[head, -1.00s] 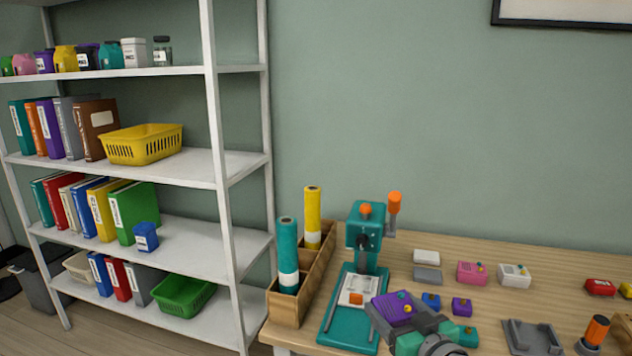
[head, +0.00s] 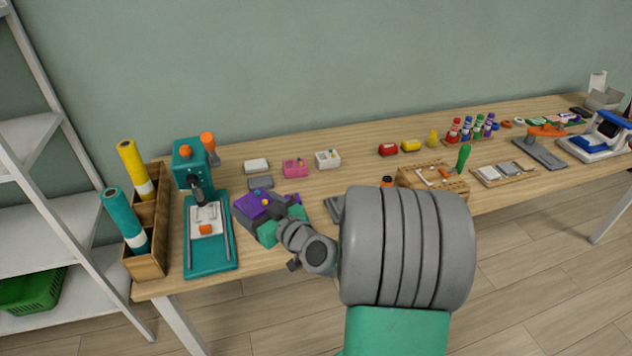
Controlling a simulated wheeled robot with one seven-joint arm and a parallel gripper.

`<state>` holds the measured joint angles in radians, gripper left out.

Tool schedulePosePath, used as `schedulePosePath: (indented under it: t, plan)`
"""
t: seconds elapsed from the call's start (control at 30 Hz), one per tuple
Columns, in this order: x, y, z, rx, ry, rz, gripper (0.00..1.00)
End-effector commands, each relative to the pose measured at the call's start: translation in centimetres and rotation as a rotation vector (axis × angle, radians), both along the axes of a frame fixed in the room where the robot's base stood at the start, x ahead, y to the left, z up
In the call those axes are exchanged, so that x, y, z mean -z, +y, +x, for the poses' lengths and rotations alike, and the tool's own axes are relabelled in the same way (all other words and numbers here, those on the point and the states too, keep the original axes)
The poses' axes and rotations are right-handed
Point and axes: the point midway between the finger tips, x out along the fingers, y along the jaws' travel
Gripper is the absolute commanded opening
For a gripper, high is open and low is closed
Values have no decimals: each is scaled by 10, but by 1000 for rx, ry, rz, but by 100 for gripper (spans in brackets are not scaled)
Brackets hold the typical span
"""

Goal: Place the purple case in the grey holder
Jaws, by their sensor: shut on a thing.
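The purple case (head: 251,203) is in my gripper (head: 268,222), at the left part of the workbench, just right of the teal press. The gripper is shut on it, and the fingers hide part of its side. I cannot tell how high above the bench it is. The grey holder (head: 335,208) lies on the bench to the right of the gripper. Only its left part shows; my arm hides the rest.
The teal press (head: 212,262) and a wooden rack (head: 145,262) with teal and yellow rolls stand left. White, grey and pink cases (head: 295,168) lie behind the gripper. A wooden tool block (head: 450,186) is to the right, partly behind my arm.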

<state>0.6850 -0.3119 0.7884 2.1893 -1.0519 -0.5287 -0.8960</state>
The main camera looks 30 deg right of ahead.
Motion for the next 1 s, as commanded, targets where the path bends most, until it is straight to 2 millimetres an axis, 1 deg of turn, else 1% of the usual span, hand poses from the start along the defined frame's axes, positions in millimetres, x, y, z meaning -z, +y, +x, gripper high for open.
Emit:
schedulePosePath:
  t: [0.03, 0.07, 0.1, 0.17, 0.2, 0.27, 0.3, 0.4, 0.5, 0.6, 0.73, 0.9, 0.97, 1.0]
  plan:
    - [27, -26, -4, 55, -1, 0, 21]
    - [35, -42, -6, 88, -1, -1, 21]
    - [44, -64, -10, 135, -2, -2, 21]
    - [54, -98, -18, 206, -5, -3, 21]
    - [59, -122, -24, 254, -5, -5, 21]
    - [65, -158, -35, 325, -5, -7, 21]
    - [67, -182, -44, 373, -7, -8, 21]
    - [65, -232, -67, 472, -5, -7, 21]
    - [60, -271, -89, 548, -4, -7, 21]
    - [54, -299, -109, 601, -4, -4, 21]
    - [45, -325, -130, 646, -3, -4, 21]
    - [28, -347, -152, 668, -2, -5, 21]
    - [18, -351, -156, 661, -2, -6, 21]
    - [8, -351, -155, 644, -2, -5, 21]
